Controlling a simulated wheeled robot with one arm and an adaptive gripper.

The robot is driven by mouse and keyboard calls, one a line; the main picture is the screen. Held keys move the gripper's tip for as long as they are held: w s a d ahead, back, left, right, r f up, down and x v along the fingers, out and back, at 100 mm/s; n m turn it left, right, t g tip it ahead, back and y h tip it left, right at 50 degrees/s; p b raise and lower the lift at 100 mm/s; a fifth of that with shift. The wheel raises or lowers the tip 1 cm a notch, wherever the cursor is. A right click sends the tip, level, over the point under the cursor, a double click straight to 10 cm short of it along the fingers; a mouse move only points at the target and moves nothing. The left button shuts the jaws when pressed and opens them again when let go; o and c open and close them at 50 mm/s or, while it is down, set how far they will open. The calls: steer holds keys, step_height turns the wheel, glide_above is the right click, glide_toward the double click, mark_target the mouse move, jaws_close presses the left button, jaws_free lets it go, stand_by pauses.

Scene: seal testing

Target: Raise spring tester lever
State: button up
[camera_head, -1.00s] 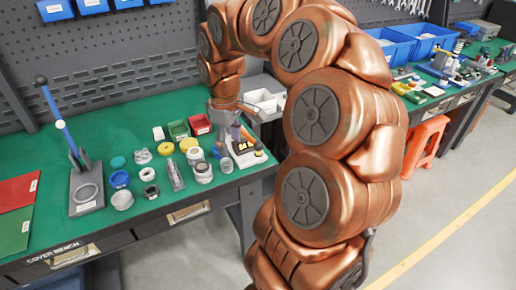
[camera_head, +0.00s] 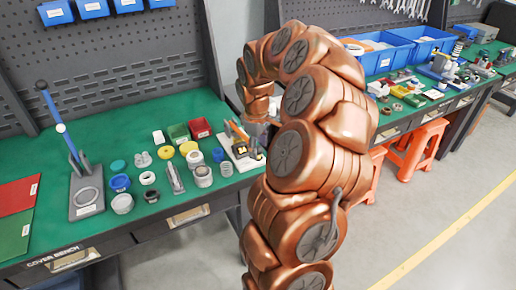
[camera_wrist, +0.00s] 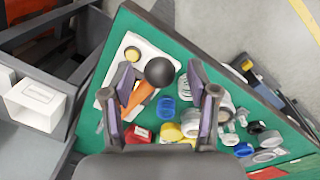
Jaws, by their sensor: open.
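A small white-based device (camera_head: 243,157) with an orange upright part stands at the right end of the green bench. It appears to be the spring tester, though I cannot be sure. In the wrist view its white base (camera_wrist: 138,60) and orange part (camera_wrist: 134,92) lie below my gripper (camera_wrist: 161,66). A round black knob (camera_wrist: 160,71) shows between my two spread fingers, close to the camera. I cannot tell whether the fingers touch it. My gripper is open; in the head view it is mostly hidden behind my copper arm, just right of the device.
A press with a tall blue-gripped lever (camera_head: 61,128) stands at the bench's left. Several rings, cups and cylinders (camera_head: 203,177) sit between. Orange stools (camera_head: 424,143) stand beyond my arm.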

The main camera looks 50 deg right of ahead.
steer(key=shift+d+f, duration=0.1)
steer(key=shift+f, duration=0.7)
jaws_close()
